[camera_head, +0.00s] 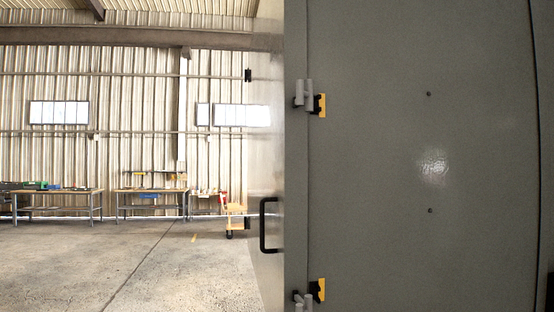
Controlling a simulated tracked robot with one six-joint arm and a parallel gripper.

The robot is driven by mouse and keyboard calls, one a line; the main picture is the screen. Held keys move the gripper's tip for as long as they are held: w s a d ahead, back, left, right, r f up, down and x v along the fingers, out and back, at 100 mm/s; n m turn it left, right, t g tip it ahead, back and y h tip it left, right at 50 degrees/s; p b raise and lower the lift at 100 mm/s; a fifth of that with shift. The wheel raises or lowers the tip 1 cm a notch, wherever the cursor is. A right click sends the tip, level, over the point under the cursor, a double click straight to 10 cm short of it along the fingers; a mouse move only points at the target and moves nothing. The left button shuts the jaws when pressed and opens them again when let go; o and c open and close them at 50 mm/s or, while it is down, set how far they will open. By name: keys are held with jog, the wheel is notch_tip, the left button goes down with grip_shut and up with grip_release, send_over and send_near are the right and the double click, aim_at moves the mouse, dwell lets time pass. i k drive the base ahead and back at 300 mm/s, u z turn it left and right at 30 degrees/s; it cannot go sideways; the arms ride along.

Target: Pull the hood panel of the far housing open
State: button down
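A pale panel (266,150) shows as a narrow upright strip at the picture's middle, seen at a steep angle. It carries a black bar handle (268,225) low down, and black fittings, perhaps hinges, along its left edge. I cannot tell whether this panel belongs to the far housing or how far it stands open. A large dark grey panel (400,150) fills the right half, close to the camera, and hides what lies behind it. It has yellow and black fittings (320,104) on its left side. My gripper is not in view.
Open concrete floor (120,265) spreads across the left. Workbenches (55,195) with tools stand along the corrugated back wall. A yellow trolley (235,212) stands close left of the pale panel. The large grey panel blocks the right side.

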aim_at(276, 220)
jog(key=u, duration=0.15)
jog(key=k, duration=0.9)
jog(key=u, duration=0.55)
jog(key=i, duration=0.75)
jog(key=u, duration=0.8)
jog(key=i, duration=0.85)
jog(key=u, duration=0.2)
